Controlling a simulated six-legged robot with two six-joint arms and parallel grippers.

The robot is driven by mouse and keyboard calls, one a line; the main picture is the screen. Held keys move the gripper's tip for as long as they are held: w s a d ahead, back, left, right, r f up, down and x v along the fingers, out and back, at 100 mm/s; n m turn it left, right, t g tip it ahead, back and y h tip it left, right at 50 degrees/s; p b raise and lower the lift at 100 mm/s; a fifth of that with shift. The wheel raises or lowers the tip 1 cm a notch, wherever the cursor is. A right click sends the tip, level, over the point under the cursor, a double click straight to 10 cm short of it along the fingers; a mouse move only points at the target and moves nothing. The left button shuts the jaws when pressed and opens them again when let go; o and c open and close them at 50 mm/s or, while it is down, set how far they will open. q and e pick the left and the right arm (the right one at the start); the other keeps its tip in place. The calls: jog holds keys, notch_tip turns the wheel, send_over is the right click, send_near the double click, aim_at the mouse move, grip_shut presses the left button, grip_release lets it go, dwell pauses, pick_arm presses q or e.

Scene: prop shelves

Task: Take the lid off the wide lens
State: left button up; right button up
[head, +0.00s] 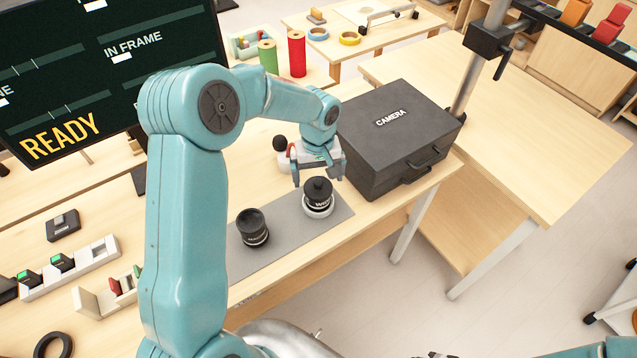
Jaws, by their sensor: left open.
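The wide lens (318,205) stands upright near the far end of a grey mat (270,254) on the table. A black lid (318,187) with a raised knob sits on top of it, and the lens has a pale base ring. My left gripper (319,182) is open, with its fingers pointing down at the lid, one to the left and one toward the right rear. I cannot tell whether they touch it. A second black lens (252,228) stands on the mat to the left. My right gripper does not show; only a bit of that arm is at the bottom right.
A black camera case (395,140) stands close to the right of the wide lens. A small device with a black ball (280,144) is behind it. A battery rack (70,268) and a card holder (105,298) are at the left. The mat's front part is clear.

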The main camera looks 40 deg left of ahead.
aim_at(318, 181)
pick_arm(q)
jog(key=f, duration=0.3)
jog(key=shift+w+a, duration=0.15)
jog(key=shift+w, duration=0.1)
jog(key=shift+s+r, duration=0.1)
jog(key=shift+s, duration=0.05)
jog(key=c, duration=0.9)
jog(key=shift+c, duration=0.3)
